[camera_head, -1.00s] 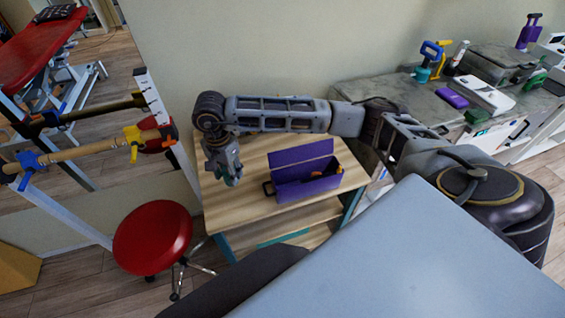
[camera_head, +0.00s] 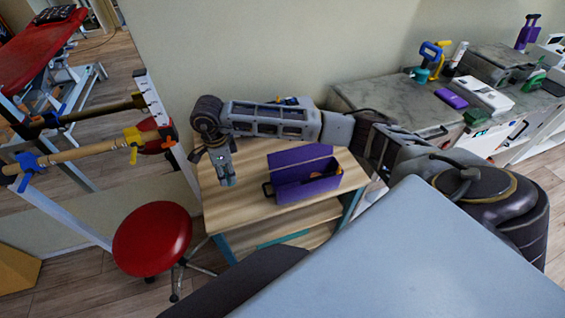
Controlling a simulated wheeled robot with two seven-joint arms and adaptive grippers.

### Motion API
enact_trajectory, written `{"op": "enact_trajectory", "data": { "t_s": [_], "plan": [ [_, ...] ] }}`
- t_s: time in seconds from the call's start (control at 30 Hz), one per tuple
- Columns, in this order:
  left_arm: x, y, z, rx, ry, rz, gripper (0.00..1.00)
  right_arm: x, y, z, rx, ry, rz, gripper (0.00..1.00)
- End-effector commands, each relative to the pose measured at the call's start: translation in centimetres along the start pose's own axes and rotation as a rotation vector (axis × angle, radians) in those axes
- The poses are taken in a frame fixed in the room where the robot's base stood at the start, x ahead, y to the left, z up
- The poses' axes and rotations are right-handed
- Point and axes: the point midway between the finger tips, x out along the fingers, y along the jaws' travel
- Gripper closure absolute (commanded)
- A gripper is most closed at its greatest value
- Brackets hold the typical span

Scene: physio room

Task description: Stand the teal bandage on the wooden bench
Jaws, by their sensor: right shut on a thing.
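The wooden bench (camera_head: 235,205) stands against the wall in the middle, with a pale wood top and teal-edged legs. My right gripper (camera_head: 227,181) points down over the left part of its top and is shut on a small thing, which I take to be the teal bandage. The fingers hide most of it, and its outline is too small to make out. I cannot tell whether it touches the bench top. My left gripper is not in view.
An open purple box (camera_head: 308,188) sits on the bench, right of my gripper. A red stool (camera_head: 152,238) stands at front left. A grey counter (camera_head: 385,105) with several items is at right. The bench top's front left is clear.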

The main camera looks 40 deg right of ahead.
Motion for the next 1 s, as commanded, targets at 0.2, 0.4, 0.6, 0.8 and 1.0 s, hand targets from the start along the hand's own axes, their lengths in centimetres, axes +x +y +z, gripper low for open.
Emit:
{"op": "enact_trajectory", "data": {
  "t_s": [0.2, 0.4, 0.6, 0.8, 1.0],
  "plan": [
    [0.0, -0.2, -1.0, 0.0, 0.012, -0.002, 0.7, 0.0, 0.0, 0.0, 0.009, 0.0, 0.0, 0.84],
    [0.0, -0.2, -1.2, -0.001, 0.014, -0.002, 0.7, 0.0, 0.0, 0.0, 0.007, -0.001, 0.0, 0.84],
    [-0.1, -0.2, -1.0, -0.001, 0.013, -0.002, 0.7, 0.4, 0.0, 0.0, 0.007, -0.001, 0.001, 0.84],
    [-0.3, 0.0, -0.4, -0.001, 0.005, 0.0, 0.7, 2.5, 0.0, 0.0, 0.008, 0.0, 0.003, 0.84],
    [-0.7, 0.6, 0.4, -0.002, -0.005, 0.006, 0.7, 5.2, 0.0, 0.0, 0.007, 0.0, 0.002, 0.84]
  ]
}}
